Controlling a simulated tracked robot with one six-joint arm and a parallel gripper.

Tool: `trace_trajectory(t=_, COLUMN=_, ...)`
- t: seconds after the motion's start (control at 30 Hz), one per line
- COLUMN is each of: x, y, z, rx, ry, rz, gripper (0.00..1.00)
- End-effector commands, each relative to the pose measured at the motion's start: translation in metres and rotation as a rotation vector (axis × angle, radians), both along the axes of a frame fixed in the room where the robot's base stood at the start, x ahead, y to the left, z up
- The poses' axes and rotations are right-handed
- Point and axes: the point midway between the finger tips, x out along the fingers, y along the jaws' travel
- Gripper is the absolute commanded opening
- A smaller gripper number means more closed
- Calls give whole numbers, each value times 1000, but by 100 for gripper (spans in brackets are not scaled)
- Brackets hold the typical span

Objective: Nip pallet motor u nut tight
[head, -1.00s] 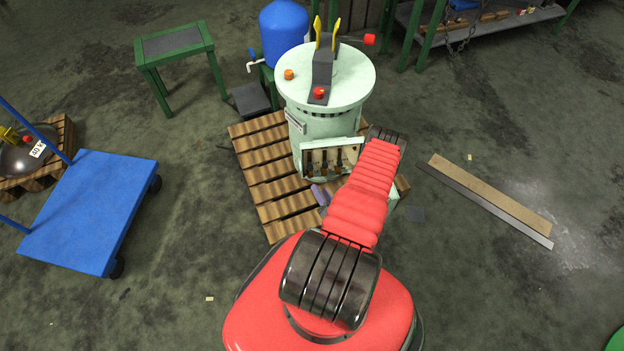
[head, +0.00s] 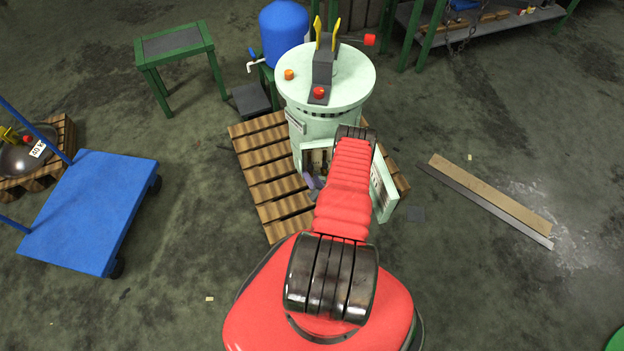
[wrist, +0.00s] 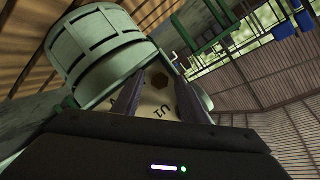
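The pale green motor unit (head: 325,80) stands upright on a wooden pallet (head: 262,165). Its open terminal box (head: 314,160) is largely hidden by my arm, and a pale panel (head: 383,197) shows to the right. In the wrist view, a brown hexagonal nut (wrist: 159,81) sits on a cream board (wrist: 155,101) beside lettering that looks like "U1". My gripper (wrist: 162,84) has its two purple-grey fingers apart, one on each side of the nut as seen. I cannot tell how far the fingertips are from it, and see no contact.
A blue tank (head: 284,35) stands behind the motor, and a green-framed table (head: 175,42) is back left. A blue trolley (head: 90,210) is at left. Planks (head: 490,195) lie on the floor at right. A shelf (head: 480,22) stands at the back right.

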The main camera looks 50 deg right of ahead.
Motion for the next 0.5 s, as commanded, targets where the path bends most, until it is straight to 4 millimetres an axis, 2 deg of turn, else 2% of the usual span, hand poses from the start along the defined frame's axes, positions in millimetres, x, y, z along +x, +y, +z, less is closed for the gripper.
trace_trajectory(t=0.07, x=0, y=0, z=0, rx=0, ry=0, rz=0, gripper=38)
trace_trajectory(t=0.5, x=0, y=0, z=0, rx=0, ry=0, rz=0, gripper=7)
